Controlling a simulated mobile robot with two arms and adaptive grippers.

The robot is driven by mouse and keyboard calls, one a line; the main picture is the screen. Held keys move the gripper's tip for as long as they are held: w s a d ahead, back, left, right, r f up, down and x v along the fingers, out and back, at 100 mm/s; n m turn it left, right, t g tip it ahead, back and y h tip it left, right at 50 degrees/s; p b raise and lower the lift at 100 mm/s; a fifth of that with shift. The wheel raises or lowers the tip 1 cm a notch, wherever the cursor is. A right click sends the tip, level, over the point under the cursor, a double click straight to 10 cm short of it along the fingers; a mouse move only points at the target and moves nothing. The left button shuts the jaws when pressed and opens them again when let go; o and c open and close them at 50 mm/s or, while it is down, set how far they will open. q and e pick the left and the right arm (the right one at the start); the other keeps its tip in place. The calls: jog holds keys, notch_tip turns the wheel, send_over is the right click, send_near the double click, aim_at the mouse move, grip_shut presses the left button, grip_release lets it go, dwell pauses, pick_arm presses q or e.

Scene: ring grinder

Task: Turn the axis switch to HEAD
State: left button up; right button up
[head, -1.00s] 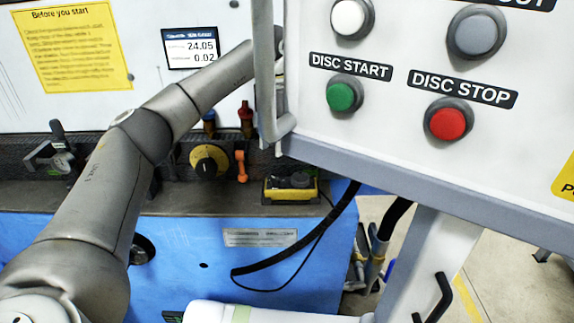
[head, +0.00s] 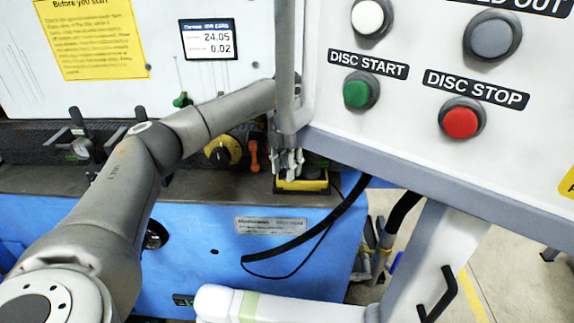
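A small yellow box (head: 301,186) with a dark top sits on the machine's ledge, with a cable running from it. My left gripper (head: 289,168) is right at this box, fingers pointing down over its left part. The fingers hide much of the box's top, and I cannot tell whether they touch it or how far apart they are. A yellow dial with a black knob (head: 219,155) is on the machine to the left, partly behind my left arm. No axis switch marking or HEAD label is legible. My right gripper is not in view.
The white control panel fills the upper right, with green DISC START (head: 357,91) and red DISC STOP (head: 460,121) buttons. An orange lever (head: 254,158) is beside the dial. A black cable (head: 310,233) hangs in front.

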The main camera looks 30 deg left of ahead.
pick_arm(q)
jog(key=c, duration=0.7)
jog(key=shift+c, duration=0.2)
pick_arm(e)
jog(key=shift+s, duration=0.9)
pick_arm(q)
jog(key=shift+r+m, duration=0.1)
jog(key=shift+m, duration=0.3)
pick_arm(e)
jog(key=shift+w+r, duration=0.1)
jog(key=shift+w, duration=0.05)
pick_arm(q)
jog(key=shift+m+p, duration=0.35)
jog(key=shift+m, duration=0.55)
jog(key=m, duration=0.6)
jog(key=shift+p, duration=0.4)
jog(key=m, duration=0.6)
jog(key=shift+w, duration=0.1)
jog(key=m, duration=0.5)
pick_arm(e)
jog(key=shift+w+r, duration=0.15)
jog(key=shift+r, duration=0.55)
pick_arm(q)
jog(key=shift+m, duration=0.3)
